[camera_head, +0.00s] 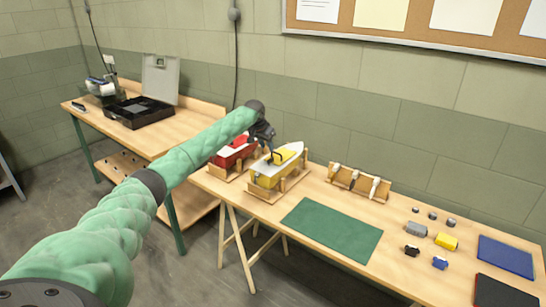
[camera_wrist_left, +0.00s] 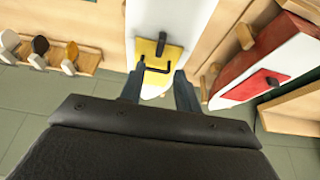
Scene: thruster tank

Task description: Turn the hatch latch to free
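The white and yellow model boat (camera_head: 264,180) sits in a wooden cradle on the long table. Its yellow hatch (camera_head: 285,155) lies on the white deck. In the left wrist view the yellow hatch (camera_wrist_left: 173,52) carries a dark upright piece, apparently the latch (camera_wrist_left: 161,43), and a bent black handle (camera_wrist_left: 157,70). My left gripper (camera_head: 268,138) hangs above and beside this boat in the head view. In the wrist view the left gripper (camera_wrist_left: 158,84) has its fingers apart, with the hatch beyond and between the tips. I cannot tell whether a finger touches the handle. My right gripper is not in view.
A red boat (camera_head: 228,155) stands close to the left. A wooden rack (camera_head: 358,183) with several tools, a green mat (camera_head: 332,230), several small blocks (camera_head: 445,241) and a blue tray (camera_head: 506,256) lie to the right. A second table (camera_head: 160,140) holds an open black case (camera_head: 139,112).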

